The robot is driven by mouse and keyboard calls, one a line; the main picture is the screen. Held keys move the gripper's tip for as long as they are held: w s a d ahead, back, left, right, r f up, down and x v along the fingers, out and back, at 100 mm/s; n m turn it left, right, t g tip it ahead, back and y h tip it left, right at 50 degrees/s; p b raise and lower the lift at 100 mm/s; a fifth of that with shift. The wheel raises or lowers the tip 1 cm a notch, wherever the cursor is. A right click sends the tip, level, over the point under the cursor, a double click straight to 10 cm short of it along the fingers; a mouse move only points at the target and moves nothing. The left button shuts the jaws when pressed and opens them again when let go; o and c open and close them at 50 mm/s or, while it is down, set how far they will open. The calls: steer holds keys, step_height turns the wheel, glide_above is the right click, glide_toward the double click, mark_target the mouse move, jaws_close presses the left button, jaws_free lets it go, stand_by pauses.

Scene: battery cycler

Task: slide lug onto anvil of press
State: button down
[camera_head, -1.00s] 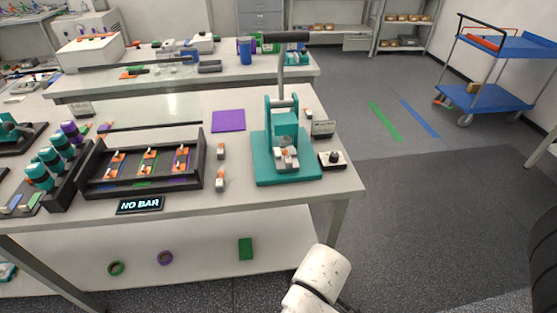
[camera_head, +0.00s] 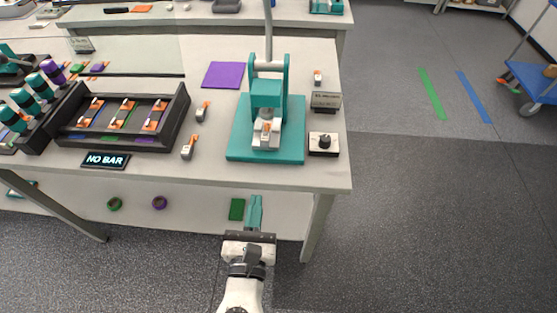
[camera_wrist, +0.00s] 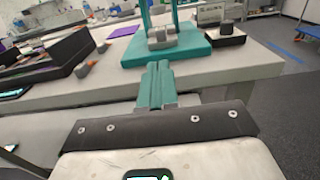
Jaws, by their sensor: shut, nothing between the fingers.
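The teal press (camera_head: 267,97) stands on the bench's right part with its lever up. Its base also shows in the wrist view (camera_wrist: 190,48). A grey and orange lug-like piece (camera_head: 266,134) sits at the press's front, under its head; whether it is seated on the anvil is unclear. Two small grey and orange lugs lie on the bench left of the press, one farther back (camera_head: 202,111) and one nearer (camera_head: 188,148). Another stands right of the press (camera_head: 318,77). My gripper (camera_head: 255,199) is in front of the bench, apart from the press. Its teal fingers (camera_wrist: 157,68) are together and empty.
A dark tray (camera_head: 122,143) with orange-topped pieces and a "NO BAR" display (camera_head: 105,160) lie left. A purple mat (camera_head: 222,75) lies behind. The bench front edge lies between gripper and press.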

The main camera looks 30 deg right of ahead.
mark_target(265, 144)
steer(key=p+x, duration=0.2)
steer(key=x, duration=1.2)
steer(key=shift+s, duration=0.1)
steer(key=shift+d, duration=0.1)
steer(key=shift+x, duration=0.8)
